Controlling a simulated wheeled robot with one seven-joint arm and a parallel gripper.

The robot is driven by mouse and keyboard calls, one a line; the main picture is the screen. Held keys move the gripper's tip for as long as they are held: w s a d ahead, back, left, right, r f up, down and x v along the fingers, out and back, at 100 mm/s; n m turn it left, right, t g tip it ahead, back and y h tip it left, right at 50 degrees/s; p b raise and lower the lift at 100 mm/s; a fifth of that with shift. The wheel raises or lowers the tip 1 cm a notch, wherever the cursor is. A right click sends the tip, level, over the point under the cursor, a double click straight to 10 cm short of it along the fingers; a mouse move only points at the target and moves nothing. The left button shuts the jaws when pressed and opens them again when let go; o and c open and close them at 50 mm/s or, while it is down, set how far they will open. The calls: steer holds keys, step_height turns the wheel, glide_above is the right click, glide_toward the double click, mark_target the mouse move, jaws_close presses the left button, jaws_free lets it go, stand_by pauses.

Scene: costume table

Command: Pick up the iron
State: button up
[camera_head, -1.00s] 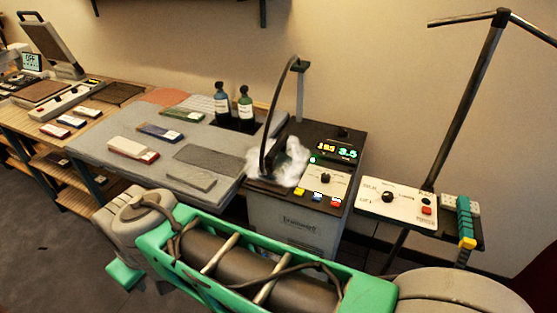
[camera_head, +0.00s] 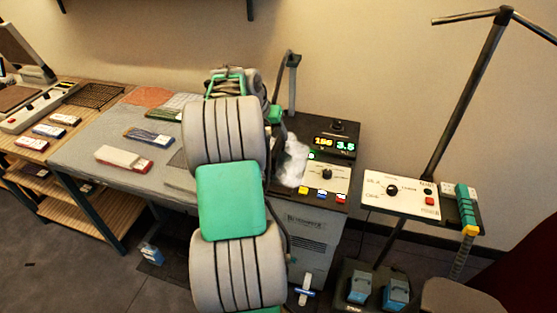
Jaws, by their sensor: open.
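I cannot make out the iron clearly. A white cloud, likely steam, hangs at the left of the top of the grey steam station (camera_head: 308,250), and my arm covers the area beside it. The station has a lit display (camera_head: 335,144), a dial and coloured buttons. My arm stretches forward over the right end of the grey padded table (camera_head: 85,152). Its far end is near the station's left side. My gripper's fingers do not show; they are hidden behind or beyond my arm links.
A white control panel (camera_head: 400,193) on a stand is right of the station. Blue pedals (camera_head: 395,292) are on the floor below it. A wooden shelf table (camera_head: 105,212) stands at left.

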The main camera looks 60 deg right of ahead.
mark_target(278, 142)
steer(key=p+x, duration=0.2)
steer(key=x, duration=0.5)
steer(key=shift+w+f, duration=0.15)
steer(key=shift+f, duration=0.15)
steer(key=shift+c, duration=0.4)
jaws_close()
stand_by(0.5)
steer(key=shift+d+r, duration=0.1)
steer(key=shift+r, duration=0.1)
